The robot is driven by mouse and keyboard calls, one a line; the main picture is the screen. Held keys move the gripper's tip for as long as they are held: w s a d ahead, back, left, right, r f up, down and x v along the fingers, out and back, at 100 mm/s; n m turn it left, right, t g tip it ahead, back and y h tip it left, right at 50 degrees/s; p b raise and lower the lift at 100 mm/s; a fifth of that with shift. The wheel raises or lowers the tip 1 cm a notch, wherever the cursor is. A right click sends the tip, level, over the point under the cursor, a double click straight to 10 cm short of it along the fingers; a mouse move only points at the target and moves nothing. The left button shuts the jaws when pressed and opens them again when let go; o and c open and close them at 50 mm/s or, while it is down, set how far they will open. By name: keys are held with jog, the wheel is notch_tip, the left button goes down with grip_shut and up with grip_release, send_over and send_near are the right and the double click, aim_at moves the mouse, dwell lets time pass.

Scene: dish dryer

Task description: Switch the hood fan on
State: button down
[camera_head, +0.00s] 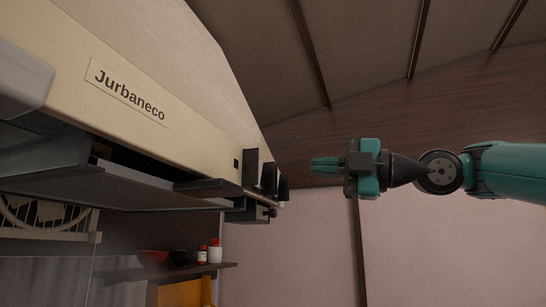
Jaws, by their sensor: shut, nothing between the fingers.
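I cannot tell which of these is the fan switch. My teal gripper (314,165) is shut and empty. It points left, in the air to the right of the dark pieces, with a visible gap between them in the picture. The hood's dark underside (130,180) is partly visible.
Below the hood, a small shelf (190,270) holds a white bottle with a red cap (215,252) and dark bowls (153,257). A round rack-like thing (45,217) is at lower left.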

aim_at(261, 164)
jog(key=p+x, duration=0.4)
jog(key=x, duration=0.4)
jog(key=shift+a+r, duration=0.15)
jog(key=shift+r, duration=0.05)
jog(key=shift+w+a+f+p, duration=0.1)
jog(key=shift+w+a+p, duration=0.15)
jog(key=shift+a+p, duration=0.35)
jog(key=shift+a, duration=0.1)
